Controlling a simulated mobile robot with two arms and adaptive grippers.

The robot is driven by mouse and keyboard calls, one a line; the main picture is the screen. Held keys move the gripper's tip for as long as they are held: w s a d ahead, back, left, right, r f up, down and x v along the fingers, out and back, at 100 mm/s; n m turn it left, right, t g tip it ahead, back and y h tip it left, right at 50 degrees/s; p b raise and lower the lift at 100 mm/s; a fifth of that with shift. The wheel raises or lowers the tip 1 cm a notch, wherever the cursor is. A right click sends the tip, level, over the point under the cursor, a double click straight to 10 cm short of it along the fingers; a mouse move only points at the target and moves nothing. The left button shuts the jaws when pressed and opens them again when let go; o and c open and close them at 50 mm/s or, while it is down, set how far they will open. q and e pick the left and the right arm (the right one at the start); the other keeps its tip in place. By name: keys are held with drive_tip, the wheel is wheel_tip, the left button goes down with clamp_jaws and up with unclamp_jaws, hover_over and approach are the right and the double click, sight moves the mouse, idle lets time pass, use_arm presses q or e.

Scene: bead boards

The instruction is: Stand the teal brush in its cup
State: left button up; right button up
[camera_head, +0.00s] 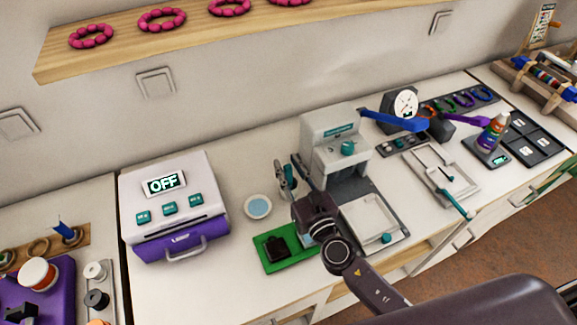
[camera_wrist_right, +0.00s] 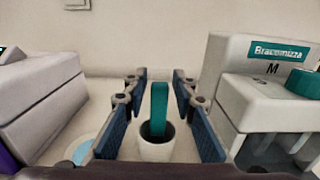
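The teal brush (camera_wrist_right: 158,108) stands nearly upright in the right wrist view, its lower end inside a white cup (camera_wrist_right: 156,150) with a dark inside. My right gripper (camera_head: 287,178) is beside the white press in the head view. In the right wrist view my right gripper (camera_wrist_right: 160,112) is open, with blue finger pads on both sides of the brush and a gap on each side. The brush and cup are hard to make out in the head view, where my gripper and arm cover that spot. My left gripper is not in view.
A white press (camera_head: 333,138) stands just right of my gripper. A white and purple machine (camera_head: 172,212) reading OFF is on the left. A green tray (camera_head: 268,262) with a dark item and a small round dish (camera_head: 258,206) lie nearby. A wooden shelf (camera_head: 125,45) hangs above.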

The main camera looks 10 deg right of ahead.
drive_tip(key=shift+o, duration=0.7)
drive_tip(key=s+d, duration=0.2)
drive_tip(key=s, duration=1)
drive_tip(key=shift+d, duration=0.15)
